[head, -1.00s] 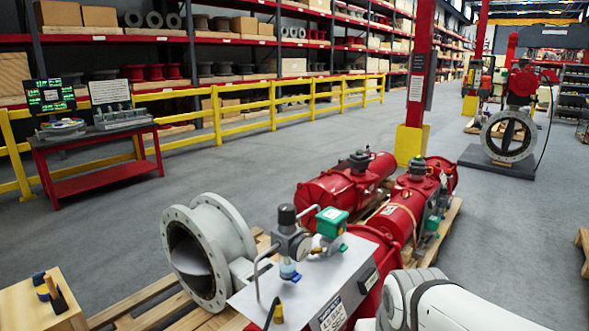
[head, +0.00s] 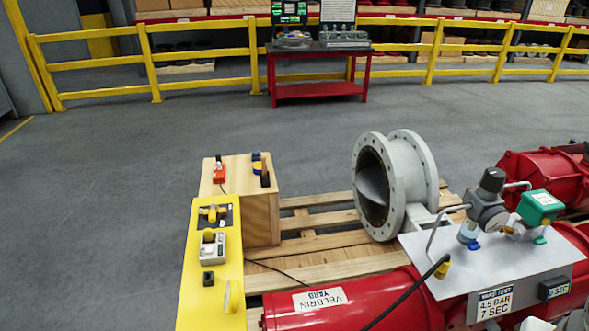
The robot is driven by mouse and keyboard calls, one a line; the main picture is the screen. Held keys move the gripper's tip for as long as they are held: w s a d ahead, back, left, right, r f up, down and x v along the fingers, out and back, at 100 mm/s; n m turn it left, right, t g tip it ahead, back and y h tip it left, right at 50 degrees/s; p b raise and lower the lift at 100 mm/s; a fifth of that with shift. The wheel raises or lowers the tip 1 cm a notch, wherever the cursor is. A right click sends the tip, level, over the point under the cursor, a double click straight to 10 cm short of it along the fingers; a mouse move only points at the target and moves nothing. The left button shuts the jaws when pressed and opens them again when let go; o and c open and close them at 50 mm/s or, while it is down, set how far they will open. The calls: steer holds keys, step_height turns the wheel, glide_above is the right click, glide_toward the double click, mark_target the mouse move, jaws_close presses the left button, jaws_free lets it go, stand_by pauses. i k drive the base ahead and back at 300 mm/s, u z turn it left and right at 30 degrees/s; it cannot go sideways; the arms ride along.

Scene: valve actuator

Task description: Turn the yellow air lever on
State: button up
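A yellow panel (head: 199,290) stands at the lower left. At its far end a small yellow lever-like part (head: 213,213) sits on a dark plate; which way it is set is too small to tell. Nearer on the panel are a grey box with a yellow-topped knob (head: 212,247), a small black block (head: 208,279) and an upright yellow disc-like part (head: 231,297). A yellow fitting (head: 442,270) sits at the end of a black hose by the red actuator (head: 350,305). I cannot tell for sure which is the air lever. My gripper is not in view.
A wooden box (head: 262,218) with a red tool and dark tools stands behind the panel. A grey flanged valve (head: 412,170) rests on a wooden pallet (head: 320,268). A metal plate (head: 490,257) carries a gauge and a green box. The floor to the left is clear.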

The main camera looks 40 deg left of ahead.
mark_target(212, 212)
steer(key=u, duration=1.8)
steer(key=k, duration=0.55)
steer(key=u, duration=1.8)
steer(key=i, duration=3.95)
steer(key=u, duration=0.05)
